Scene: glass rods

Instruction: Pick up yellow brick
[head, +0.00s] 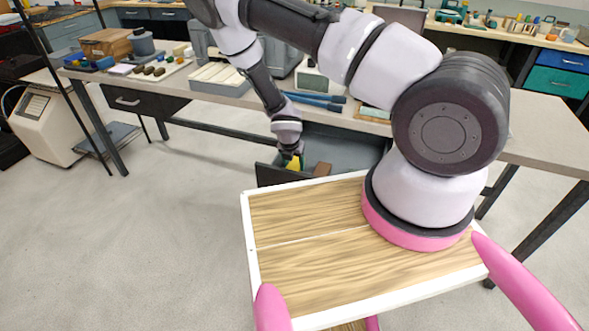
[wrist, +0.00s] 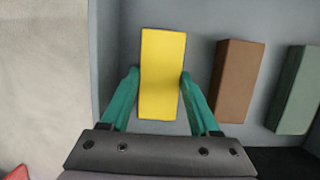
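The yellow brick (wrist: 162,75) stands out in the wrist view, in a grey open drawer. It also shows in the head view (head: 294,164), partly hidden by my gripper. My gripper (wrist: 161,82) has its two green fingers on either side of the brick, left and right of its middle. The fingertips lie close against the brick's sides. I cannot tell whether they press on it or leave a thin gap. In the head view my gripper (head: 291,157) reaches down into the drawer.
The open drawer (head: 345,152) hangs under the workbench. To the right of the yellow brick lie a brown brick (wrist: 238,80) and a grey-green brick (wrist: 298,90). The drawer's left wall (wrist: 104,60) is close to my left finger. The workbench top (head: 235,97) holds trays and tools.

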